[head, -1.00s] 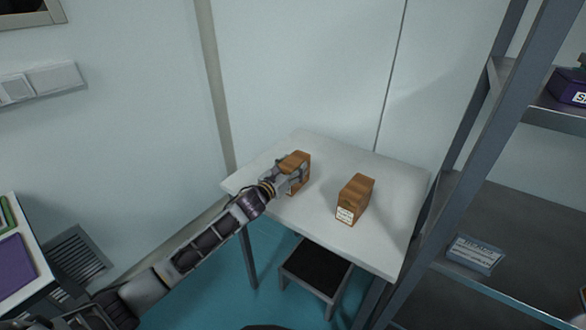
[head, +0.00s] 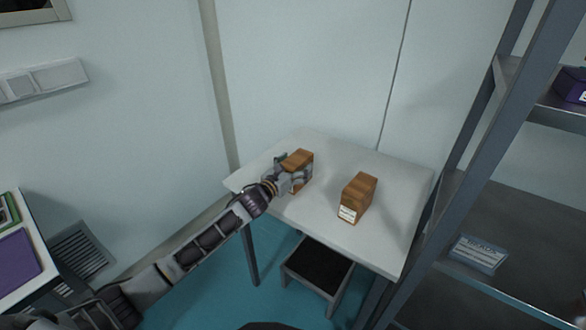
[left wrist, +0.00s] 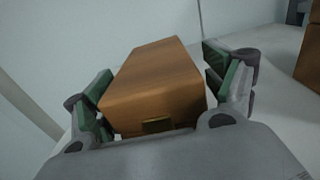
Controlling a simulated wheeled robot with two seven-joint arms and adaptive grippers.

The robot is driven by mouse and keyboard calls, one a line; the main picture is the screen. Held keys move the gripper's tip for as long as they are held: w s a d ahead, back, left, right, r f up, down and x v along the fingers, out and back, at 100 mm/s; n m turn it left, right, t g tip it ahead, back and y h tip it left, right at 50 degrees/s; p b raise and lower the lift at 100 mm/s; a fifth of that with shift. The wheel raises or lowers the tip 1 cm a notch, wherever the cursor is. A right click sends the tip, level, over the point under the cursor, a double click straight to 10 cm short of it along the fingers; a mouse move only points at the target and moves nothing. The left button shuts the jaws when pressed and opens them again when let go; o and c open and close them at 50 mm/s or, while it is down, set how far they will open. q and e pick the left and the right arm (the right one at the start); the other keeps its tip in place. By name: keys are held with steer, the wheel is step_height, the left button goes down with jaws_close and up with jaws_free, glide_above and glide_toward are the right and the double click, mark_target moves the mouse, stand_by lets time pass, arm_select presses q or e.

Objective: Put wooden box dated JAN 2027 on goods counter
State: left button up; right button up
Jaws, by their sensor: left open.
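Two wooden boxes stand on a white table (head: 335,147). My left gripper (head: 290,172) is at the left wooden box (head: 299,158), its open fingers on either side of it. In the left wrist view this left box (left wrist: 157,75) sits between the fingers (left wrist: 160,100), with a small brass-coloured fitting on its near face. The right wooden box (head: 359,193) stands apart, with a pale label on its front; its edge (left wrist: 312,50) shows at the right of the left wrist view. The label writing is too small to read. My right gripper is not in view.
A step stool (head: 318,268) is under the table. A side surface with a purple item (head: 17,257) is at left.

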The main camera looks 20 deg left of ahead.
arm_select(q)
steer(key=shift+r, duration=0.15)
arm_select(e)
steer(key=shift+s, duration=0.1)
arm_select(q)
steer(key=shift+s+a, duration=0.2)
steer(key=shift+s, duration=0.25)
steer(key=shift+s+a, duration=0.2)
steer(key=shift+s, duration=0.45)
steer(key=shift+v, duration=4.8)
